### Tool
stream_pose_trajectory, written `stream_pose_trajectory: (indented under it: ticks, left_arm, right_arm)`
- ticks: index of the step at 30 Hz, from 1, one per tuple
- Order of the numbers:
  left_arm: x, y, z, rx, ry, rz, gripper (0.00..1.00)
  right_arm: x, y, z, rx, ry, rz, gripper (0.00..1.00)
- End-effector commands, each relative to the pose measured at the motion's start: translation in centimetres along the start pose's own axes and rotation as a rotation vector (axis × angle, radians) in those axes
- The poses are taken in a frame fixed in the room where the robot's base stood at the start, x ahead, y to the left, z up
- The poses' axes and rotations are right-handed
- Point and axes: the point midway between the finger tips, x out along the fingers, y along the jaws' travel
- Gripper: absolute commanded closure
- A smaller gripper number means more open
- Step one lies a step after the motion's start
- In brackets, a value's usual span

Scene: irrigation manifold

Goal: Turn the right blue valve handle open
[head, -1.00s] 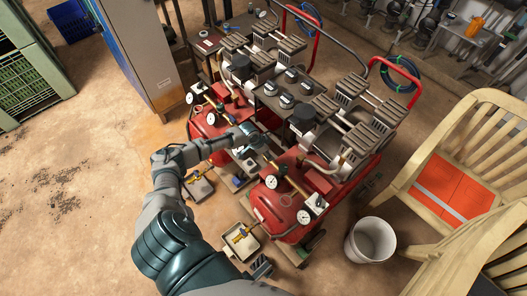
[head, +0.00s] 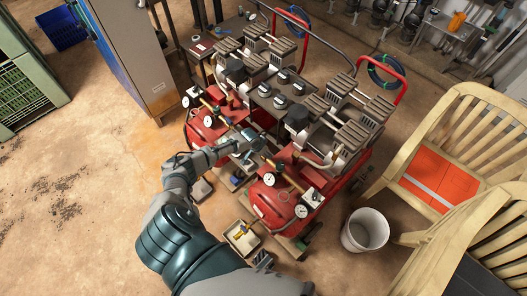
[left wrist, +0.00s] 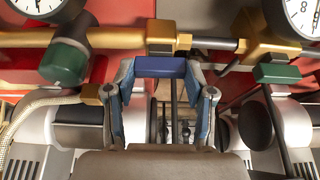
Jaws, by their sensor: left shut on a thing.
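In the left wrist view, a blue valve handle (left wrist: 160,67) lies crosswise below the brass pipe (left wrist: 110,40). My left gripper (left wrist: 160,82) has one finger at each end of this handle and is shut on it. In the head view my left gripper (head: 247,146) reaches in at the pipework between the two red tanks; the handle is hidden or too small there. A green handle (left wrist: 66,60) sits left of the blue one and another green handle (left wrist: 277,73) right of it. My right gripper is not in view.
Red compressor tanks (head: 277,208) with white gauges (head: 301,211) stand around my gripper. A tray (head: 240,238) lies on the floor in front. A white bucket (head: 365,231) and a wooden chair (head: 440,150) are at the right.

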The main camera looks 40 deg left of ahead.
Motion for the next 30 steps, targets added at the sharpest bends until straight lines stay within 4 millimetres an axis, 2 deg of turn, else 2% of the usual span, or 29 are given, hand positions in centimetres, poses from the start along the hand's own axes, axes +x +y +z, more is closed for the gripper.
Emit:
stream_pose_trajectory:
  ticks: [1,10,11,13,24,26,30]
  left_arm:
    - [0.3,-0.1,0.7,-0.003,-0.015,-0.003,0.81]
    - [0.3,-0.1,0.8,-0.003,-0.017,-0.003,0.81]
    - [0.3,-0.1,0.8,-0.003,-0.017,-0.003,0.39]
    - [0.3,-0.1,0.7,-0.002,-0.015,-0.003,0.21]
    - [-0.2,0.0,0.2,0.0,-0.005,-0.001,0.21]
    - [-0.7,0.0,0.2,-0.001,-0.005,-0.002,0.21]
    - [-3.0,-0.1,0.3,0.002,-0.005,-0.003,0.21]
  right_arm:
    - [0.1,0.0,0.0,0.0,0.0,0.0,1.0]
    - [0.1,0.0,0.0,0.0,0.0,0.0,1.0]
    - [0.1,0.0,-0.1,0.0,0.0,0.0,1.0]
    - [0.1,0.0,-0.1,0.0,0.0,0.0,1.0]
    - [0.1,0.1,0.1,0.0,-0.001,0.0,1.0]
    - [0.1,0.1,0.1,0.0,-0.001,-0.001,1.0]
    - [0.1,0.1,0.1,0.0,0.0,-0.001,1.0]
